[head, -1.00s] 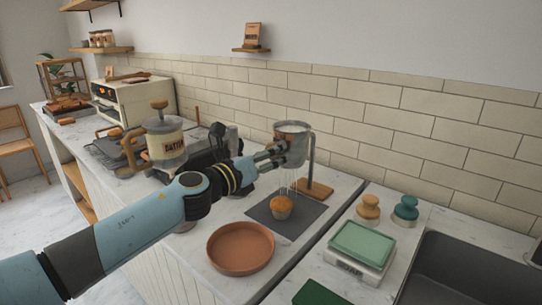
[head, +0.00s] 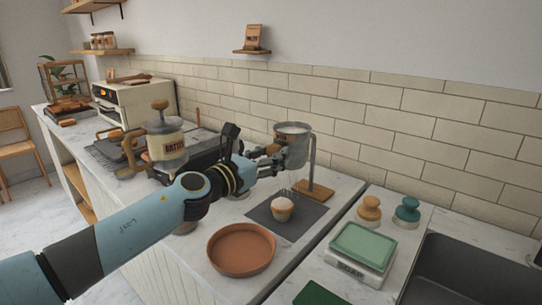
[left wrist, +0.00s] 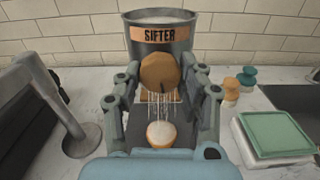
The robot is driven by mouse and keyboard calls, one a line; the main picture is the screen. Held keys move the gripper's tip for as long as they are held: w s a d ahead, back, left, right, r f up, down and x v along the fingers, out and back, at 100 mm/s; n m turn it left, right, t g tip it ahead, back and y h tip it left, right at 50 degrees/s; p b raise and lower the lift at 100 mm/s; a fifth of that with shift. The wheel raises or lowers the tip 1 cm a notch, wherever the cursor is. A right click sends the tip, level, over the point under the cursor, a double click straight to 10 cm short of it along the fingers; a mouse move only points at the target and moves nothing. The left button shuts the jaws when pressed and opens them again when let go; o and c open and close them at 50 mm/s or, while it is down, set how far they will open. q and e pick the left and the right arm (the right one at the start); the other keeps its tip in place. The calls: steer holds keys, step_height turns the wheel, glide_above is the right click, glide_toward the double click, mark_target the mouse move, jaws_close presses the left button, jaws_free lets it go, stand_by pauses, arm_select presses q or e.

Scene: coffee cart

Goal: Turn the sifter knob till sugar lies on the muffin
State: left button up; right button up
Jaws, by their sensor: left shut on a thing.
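The grey metal sifter (head: 294,150) hangs on its stand above the dark mat (head: 262,218). It also shows in the left wrist view (left wrist: 142,48), labelled SIFTER, with white sugar inside. My left gripper (head: 275,153) is shut on the round wooden sifter knob (left wrist: 160,70), which lies between its fingers. Thin white streaks of sugar fall below the sifter. The muffin (head: 282,214) stands on the mat under the sifter; its top is white with sugar, as the left wrist view also shows (left wrist: 160,140). My right gripper is not in view.
A terracotta dish (head: 241,250) stands in front of the mat. A scale with a green tray (head: 362,246), two knobbed tampers (head: 369,208) and a sink (head: 470,270) are to the right. The batter dispenser (head: 165,145) stands behind my left arm.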

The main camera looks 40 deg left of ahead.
arm_select(q)
steer(key=shift+s+f, duration=0.1)
steer(key=shift+f, duration=0.15)
steer(key=o, duration=0.9)
steer(key=shift+o, duration=1.2)
steer(key=shift+r, duration=0.1)
steer(key=shift+o, duration=0.2)
steer(key=s, duration=1.1)
steer(key=shift+s+a, duration=0.4)
steer(key=shift+a, duration=0.05)
